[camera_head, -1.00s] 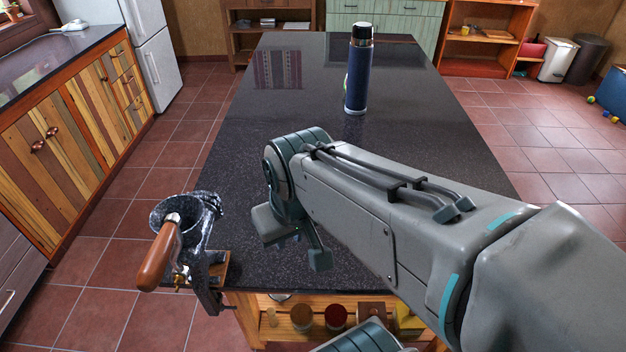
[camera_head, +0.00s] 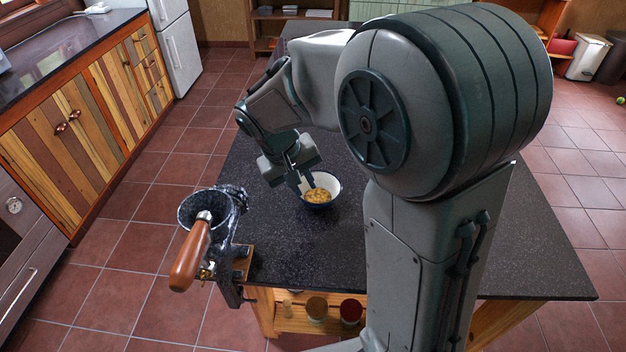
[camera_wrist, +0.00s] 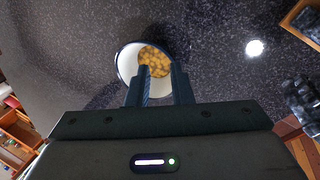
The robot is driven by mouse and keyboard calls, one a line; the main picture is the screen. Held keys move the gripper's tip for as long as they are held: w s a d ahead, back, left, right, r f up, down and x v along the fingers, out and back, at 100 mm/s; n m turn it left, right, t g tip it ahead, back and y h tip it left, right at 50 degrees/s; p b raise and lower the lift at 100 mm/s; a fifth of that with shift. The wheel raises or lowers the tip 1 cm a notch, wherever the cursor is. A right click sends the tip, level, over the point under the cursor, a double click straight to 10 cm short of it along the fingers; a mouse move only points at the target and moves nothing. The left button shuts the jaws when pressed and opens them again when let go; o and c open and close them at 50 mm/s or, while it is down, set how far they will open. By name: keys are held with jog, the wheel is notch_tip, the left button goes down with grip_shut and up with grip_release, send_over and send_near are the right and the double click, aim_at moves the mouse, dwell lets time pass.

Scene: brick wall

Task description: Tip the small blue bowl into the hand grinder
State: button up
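A small bowl (camera_head: 330,184) with a white inside and a dark blue rim stands upright on the dark countertop. It holds yellow-brown pieces (camera_head: 318,195). My gripper (camera_head: 305,186) is at the bowl's left side in the head view. In the wrist view my gripper (camera_wrist: 163,72) is open, one finger over the bowl (camera_wrist: 127,64) and the other by its right edge; a gap shows between them. Contact cannot be told. The hand grinder (camera_head: 222,215), a dark speckled hopper with a wooden-handled crank, is clamped at the counter's left front corner.
The dark counter (camera_head: 290,245) is clear between the bowl and the grinder. Jars (camera_head: 317,307) stand on a shelf below the counter's front edge. My arm hides much of the counter's right and far parts.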

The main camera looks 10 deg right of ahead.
jog(key=shift+n+h, duration=0.3)
jog(key=shift+h, duration=0.3)
jog(key=shift+w+a+f+b, duration=0.1)
jog(key=shift+w+f+b, duration=0.55)
jog(key=shift+f, duration=0.75)
jog(key=shift+w+a+f+b, duration=0.1)
jog(key=shift+w+f+b, duration=0.55)
jog(key=shift+f, duration=0.75)
jog(key=shift+w+f+b, duration=0.45)
jog(key=shift+w+f, duration=0.35)
jog(key=shift+f, duration=0.6)
grip_shut()
jog(key=shift+r, duration=0.1)
jog(key=shift+r+p, duration=2.3)
jog(key=shift+r, duration=1.15)
